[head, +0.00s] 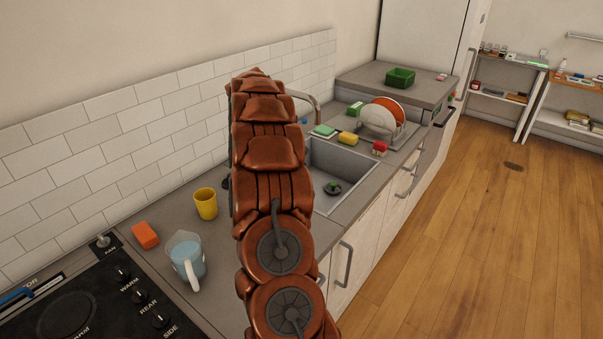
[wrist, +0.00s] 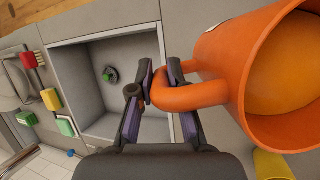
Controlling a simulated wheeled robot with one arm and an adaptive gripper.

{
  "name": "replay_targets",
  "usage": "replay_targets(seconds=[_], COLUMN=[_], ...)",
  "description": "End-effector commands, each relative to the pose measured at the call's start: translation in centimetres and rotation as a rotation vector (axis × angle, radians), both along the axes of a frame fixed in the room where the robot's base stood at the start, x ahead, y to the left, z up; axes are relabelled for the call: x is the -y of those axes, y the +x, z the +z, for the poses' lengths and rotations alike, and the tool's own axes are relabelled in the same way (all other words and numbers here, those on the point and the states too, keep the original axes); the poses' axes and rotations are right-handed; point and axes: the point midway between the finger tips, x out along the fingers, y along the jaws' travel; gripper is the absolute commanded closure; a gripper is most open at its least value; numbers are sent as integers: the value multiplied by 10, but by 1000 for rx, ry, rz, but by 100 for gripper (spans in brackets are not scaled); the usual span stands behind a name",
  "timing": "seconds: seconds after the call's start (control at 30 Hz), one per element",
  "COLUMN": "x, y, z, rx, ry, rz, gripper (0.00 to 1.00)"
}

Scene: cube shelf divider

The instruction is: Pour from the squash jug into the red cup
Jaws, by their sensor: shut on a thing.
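My gripper (wrist: 160,84) is shut on the handle of an orange vessel, which I take to be the squash jug (wrist: 225,70). The jug's open mouth faces the wrist camera at the right, and its inside shows a lighter orange surface, perhaps squash. It appears held above the counter near the sink; the wrist view is turned, so I cannot tell its tilt. In the head view my arm hides the gripper and jug. I see no red cup in either view; it may be hidden behind my arm or the jug.
A yellow cup (head: 206,203), a clear jug of blue liquid (head: 186,262) and an orange block (head: 145,235) stand on the counter left of my arm, by the hob (head: 75,310). The sink (head: 345,180) lies right; beyond it are sponges and a dish rack (head: 385,127).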

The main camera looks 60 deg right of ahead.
Motion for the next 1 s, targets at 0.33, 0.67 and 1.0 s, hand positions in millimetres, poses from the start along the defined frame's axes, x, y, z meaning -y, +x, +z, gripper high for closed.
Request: replay_targets(seconds=[0.33,0.67,1.0], x=[-11,-18,-19], y=[-2,-1,-1], z=[-6,0,0], rx=[-5,-2,-4], ry=[-129,-247,-257], rz=[2,-2,1], gripper=[100,100,100])
